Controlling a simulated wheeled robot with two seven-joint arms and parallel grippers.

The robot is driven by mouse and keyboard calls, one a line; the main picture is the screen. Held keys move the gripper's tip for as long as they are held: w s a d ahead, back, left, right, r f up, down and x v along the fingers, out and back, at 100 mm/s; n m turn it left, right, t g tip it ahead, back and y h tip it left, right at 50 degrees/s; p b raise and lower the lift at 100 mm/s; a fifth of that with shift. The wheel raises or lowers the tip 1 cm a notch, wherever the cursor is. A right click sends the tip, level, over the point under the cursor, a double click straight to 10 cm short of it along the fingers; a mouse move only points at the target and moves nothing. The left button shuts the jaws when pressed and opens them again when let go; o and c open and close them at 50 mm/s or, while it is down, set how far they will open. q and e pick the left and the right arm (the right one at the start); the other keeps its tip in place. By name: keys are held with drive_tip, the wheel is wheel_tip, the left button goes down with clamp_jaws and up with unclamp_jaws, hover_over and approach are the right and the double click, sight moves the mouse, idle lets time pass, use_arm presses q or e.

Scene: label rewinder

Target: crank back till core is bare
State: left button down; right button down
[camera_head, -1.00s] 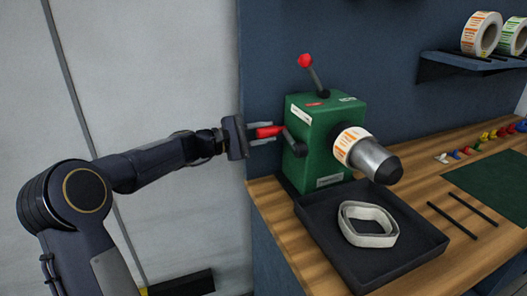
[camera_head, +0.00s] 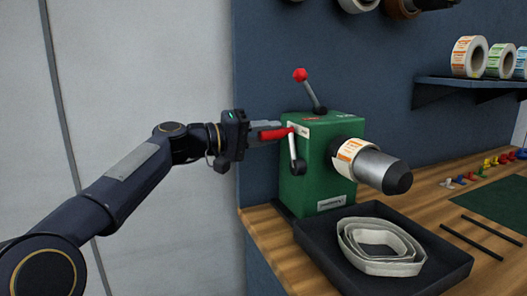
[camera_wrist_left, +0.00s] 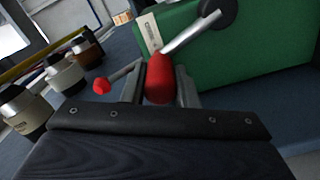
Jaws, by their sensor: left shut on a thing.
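The green label rewinder (camera_head: 325,180) stands on the wooden bench; its side also shows in the left wrist view (camera_wrist_left: 270,45). My left gripper (camera_head: 262,132) is shut on the red crank handle (camera_head: 272,134), which also shows between the fingers in the left wrist view (camera_wrist_left: 159,78). The crank arm (camera_head: 293,150) points up from its dark hub. A roll with white and orange labels (camera_head: 352,156) sits on the grey spindle (camera_head: 372,168) with its black tip. A loose loop of white strip (camera_head: 380,264) lies in the black tray (camera_head: 445,262) below. My right gripper is not in view.
A red-knobbed lever (camera_head: 300,75) stands on top of the rewinder. A shelf (camera_head: 450,84) with label rolls hangs at right. Two black rods (camera_head: 470,240), a green mat (camera_head: 500,205) and several coloured pegs (camera_head: 480,172) lie on the bench (camera_head: 420,200).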

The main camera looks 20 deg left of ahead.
use_arm(q)
drive_tip(key=shift+s+d+r+m+b, duration=0.15)
drive_tip(key=shift+s+d+m+b, duration=0.45)
drive_tip(key=shift+m+b, duration=0.4)
drive_tip(key=shift+s+d+r+m+b, duration=0.15)
drive_tip(key=shift+s+d+m+b, duration=0.4)
drive_tip(key=shift+m+b, duration=0.4)
drive_tip(key=shift+d, duration=0.1)
drive_tip(key=c, duration=1.1)
unclamp_jaws()
drive_tip(key=shift+v, duration=3.9)
